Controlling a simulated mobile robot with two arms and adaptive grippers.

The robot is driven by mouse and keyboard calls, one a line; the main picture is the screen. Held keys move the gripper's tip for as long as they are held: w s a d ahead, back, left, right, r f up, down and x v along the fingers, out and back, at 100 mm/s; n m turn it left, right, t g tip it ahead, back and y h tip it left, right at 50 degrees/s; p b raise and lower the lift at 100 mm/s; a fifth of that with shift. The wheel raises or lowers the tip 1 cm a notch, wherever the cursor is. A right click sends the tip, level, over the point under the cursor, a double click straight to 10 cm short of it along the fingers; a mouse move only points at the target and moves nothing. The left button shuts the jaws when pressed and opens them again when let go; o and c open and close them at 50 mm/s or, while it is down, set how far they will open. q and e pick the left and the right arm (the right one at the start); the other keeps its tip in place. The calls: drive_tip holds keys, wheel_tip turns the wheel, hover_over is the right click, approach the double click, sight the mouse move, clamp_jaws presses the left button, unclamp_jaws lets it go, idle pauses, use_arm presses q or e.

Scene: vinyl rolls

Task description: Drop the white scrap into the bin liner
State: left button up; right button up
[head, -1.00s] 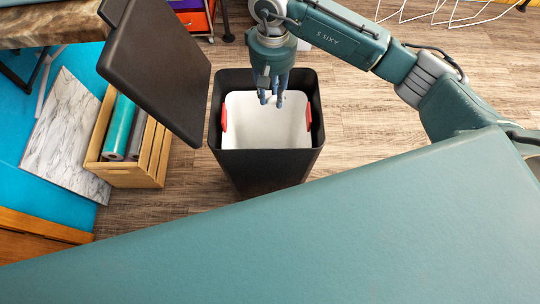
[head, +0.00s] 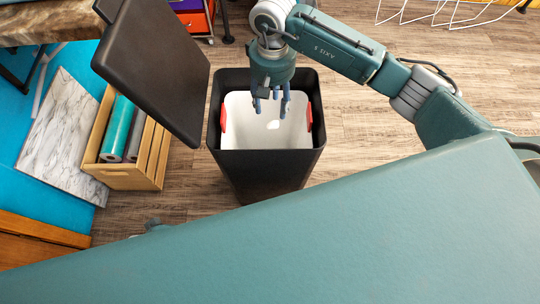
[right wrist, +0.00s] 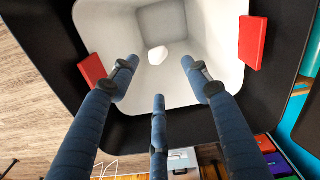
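The white scrap (head: 273,125) shows inside the white bin liner (head: 240,133), just below my right gripper. It also shows in the right wrist view (right wrist: 157,55), beyond the fingertips and apart from them. I cannot tell whether it is falling or lying on the liner's floor. The liner, with red tabs on two sides, sits in a tall black bin (head: 265,172). My right gripper (head: 271,107) points down over the bin's opening, its three blue fingers spread and empty. In the right wrist view the fingers (right wrist: 159,68) are apart.
The bin's black lid (head: 155,70) stands raised at its left. A wooden crate (head: 135,178) with a teal and a grey roll is left of the bin, beside a marble-patterned board (head: 65,140). White wire racks (head: 450,12) lie at the upper right. Wood floor right of the bin is clear.

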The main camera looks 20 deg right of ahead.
wheel_tip(320, 180, up, 12)
idle(0.7)
idle(0.4)
